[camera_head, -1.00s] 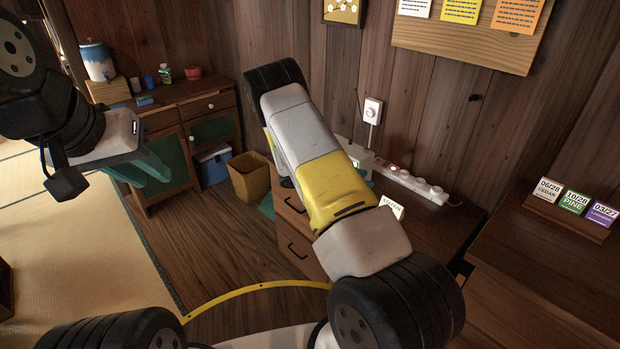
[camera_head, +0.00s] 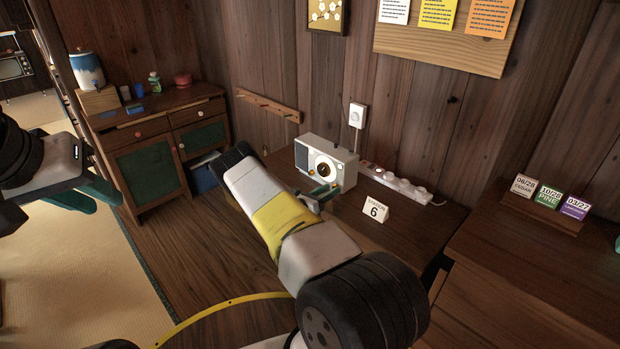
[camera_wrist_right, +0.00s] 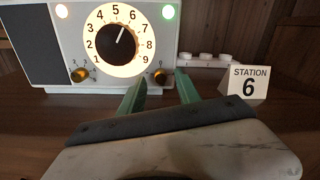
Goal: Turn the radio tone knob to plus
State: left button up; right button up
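The radio (camera_head: 318,160) is a pale box with a round lit dial, standing on the wooden desk. In the right wrist view, the radio (camera_wrist_right: 150,86) shows its big dial and two small brass knobs. The right one (camera_wrist_right: 158,77), with a 0 above it, appears to be the tone knob; its pointer is too small to read. My right gripper (camera_wrist_right: 162,92) is open and empty, with its green fingertips low in front of this knob, one to each side. In the head view, my right gripper (camera_head: 325,191) is in front of the radio. My left gripper (camera_head: 90,195) is open and empty at far left.
A "Station 6" card (camera_head: 375,208) stands on the desk right of the radio. A white power strip (camera_head: 398,184) lies behind it. Date cards (camera_head: 548,197) stand at the right. A green-doored cabinet (camera_head: 160,145) is at the left. The desk front is clear.

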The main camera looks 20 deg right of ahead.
jog(key=shift+w+d, duration=0.2)
jog(key=shift+d, duration=0.2)
grip_shut()
